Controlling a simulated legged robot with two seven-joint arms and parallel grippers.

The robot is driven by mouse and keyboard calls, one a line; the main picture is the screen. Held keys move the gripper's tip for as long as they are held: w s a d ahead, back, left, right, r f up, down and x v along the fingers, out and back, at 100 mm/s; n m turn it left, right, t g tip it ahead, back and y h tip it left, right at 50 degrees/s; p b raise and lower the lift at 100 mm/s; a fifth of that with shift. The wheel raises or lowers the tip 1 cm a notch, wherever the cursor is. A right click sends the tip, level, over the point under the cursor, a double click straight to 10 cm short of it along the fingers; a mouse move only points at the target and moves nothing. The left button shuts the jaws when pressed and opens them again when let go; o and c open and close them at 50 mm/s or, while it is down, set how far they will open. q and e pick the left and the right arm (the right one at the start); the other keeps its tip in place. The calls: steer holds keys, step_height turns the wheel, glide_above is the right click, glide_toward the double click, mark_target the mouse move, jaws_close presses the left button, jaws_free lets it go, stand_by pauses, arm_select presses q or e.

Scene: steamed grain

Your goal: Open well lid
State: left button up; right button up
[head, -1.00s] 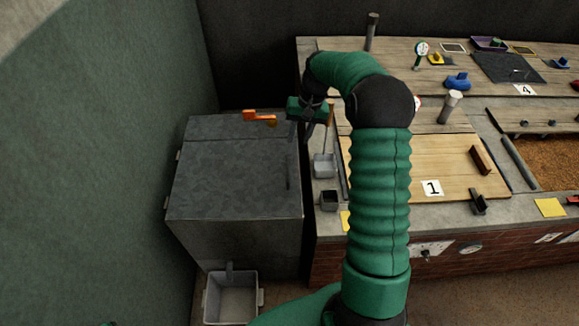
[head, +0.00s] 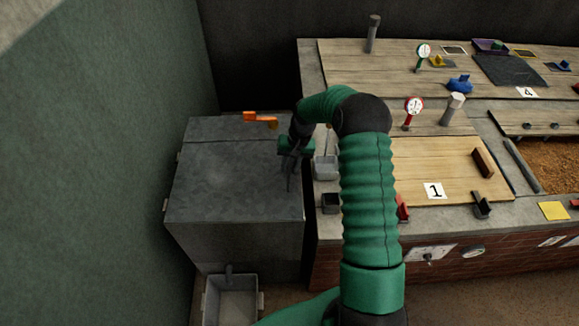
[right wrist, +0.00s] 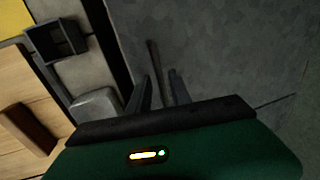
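The well is a grey metal box at the left in the head view, with its flat lid (head: 225,185) down on top. A thin dark bar handle lies along the lid's right side; in the right wrist view the bar (right wrist: 155,62) runs in between my fingers. My right gripper (head: 290,178) is over the right part of the lid. In the right wrist view its two fingers (right wrist: 161,90) are apart, one on each side of the bar, with small gaps visible. My left gripper is not in view.
An orange tap (head: 260,118) sits at the back of the box. A grey bin (head: 231,300) is below the box's front. A green wall (head: 120,150) rises at the left.

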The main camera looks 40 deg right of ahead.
jaws_close()
stand_by(1.2)
